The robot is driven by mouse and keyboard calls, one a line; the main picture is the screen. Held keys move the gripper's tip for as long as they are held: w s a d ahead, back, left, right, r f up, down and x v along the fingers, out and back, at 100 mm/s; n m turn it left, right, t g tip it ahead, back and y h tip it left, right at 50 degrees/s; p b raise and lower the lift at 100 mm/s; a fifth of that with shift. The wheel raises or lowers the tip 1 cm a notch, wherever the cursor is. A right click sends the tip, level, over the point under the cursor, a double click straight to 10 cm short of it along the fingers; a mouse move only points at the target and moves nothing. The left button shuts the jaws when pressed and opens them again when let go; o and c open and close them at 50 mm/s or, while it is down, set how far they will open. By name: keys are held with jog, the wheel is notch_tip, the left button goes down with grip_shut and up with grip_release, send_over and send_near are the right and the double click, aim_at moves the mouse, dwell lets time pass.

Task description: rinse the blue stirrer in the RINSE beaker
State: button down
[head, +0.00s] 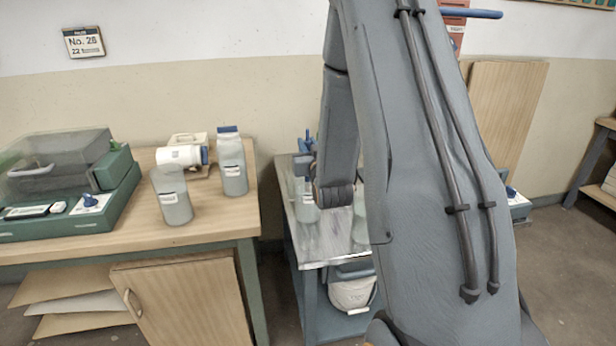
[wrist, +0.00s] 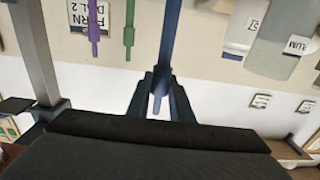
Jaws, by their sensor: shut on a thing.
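In the wrist view, my gripper (wrist: 161,84) is shut on the blue stirrer (wrist: 170,35). Its shaft runs from the jaws to the top edge of the picture, so its far end is out of view. In the head view, my arm hides most of the space around the gripper. A clear labelled vessel (head: 306,197) stands on the cart, and another (head: 360,229) shows partly behind my arm. Their labels are too small to read, so I cannot tell which is the RINSE beaker.
In the head view, the cart top (head: 325,246) stands right of a wooden bench (head: 225,224) holding several bottles and a green machine (head: 75,222).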

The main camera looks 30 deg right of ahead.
jog(key=shift+f, duration=0.2)
jog(key=shift+f+b, duration=1)
jog(key=shift+f, duration=0.15)
jog(key=shift+r+p, duration=0.85)
jog(key=shift+r, duration=0.5)
jog(key=shift+f+b, duration=1)
jog(key=shift+f, duration=0.4)
jog(key=shift+r, duration=0.1)
